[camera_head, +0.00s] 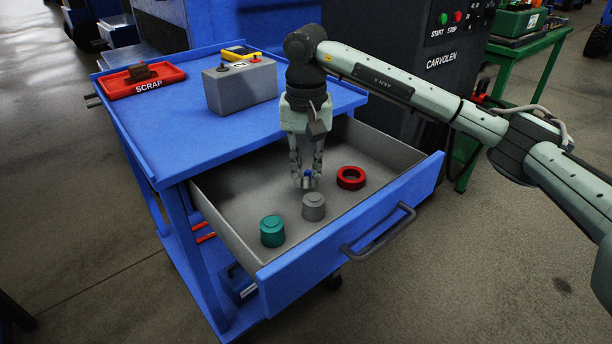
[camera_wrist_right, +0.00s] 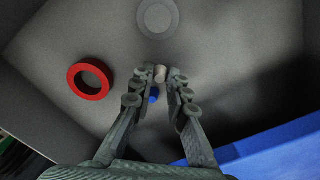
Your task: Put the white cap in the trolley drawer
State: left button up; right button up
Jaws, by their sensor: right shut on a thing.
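The blue trolley's drawer (camera_head: 235,200) is pulled open, with a grey inside. My right gripper (camera_head: 306,182) points down inside the drawer, behind the grey stepped cylinder. In the right wrist view its fingertips (camera_wrist_right: 160,80) are closed around a small pale cylinder, which looks like the white cap (camera_wrist_right: 160,73). A small blue piece (camera_wrist_right: 154,95) shows between the fingers beside it; I cannot tell whether it is joined to the cap. Whether the cap touches the drawer floor is unclear. My left gripper is not in view.
The drawer also holds a teal stepped cylinder (camera_head: 272,231), a grey one (camera_head: 313,206) and a red ring (camera_head: 351,178). On the trolley top are a red scrap tray (camera_head: 165,80), a grey box (camera_head: 241,88) and a yellow device (camera_head: 238,53). The drawer's left rear floor is clear.

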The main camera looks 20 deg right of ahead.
jog(key=shift+f, duration=0.6)
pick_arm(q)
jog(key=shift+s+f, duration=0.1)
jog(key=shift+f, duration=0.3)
pick_arm(e)
jog(key=shift+f, duration=0.15)
jog(key=o, duration=0.6)
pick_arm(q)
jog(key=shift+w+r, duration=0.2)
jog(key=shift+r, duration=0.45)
pick_arm(e)
jog(key=shift+o, duration=0.2)
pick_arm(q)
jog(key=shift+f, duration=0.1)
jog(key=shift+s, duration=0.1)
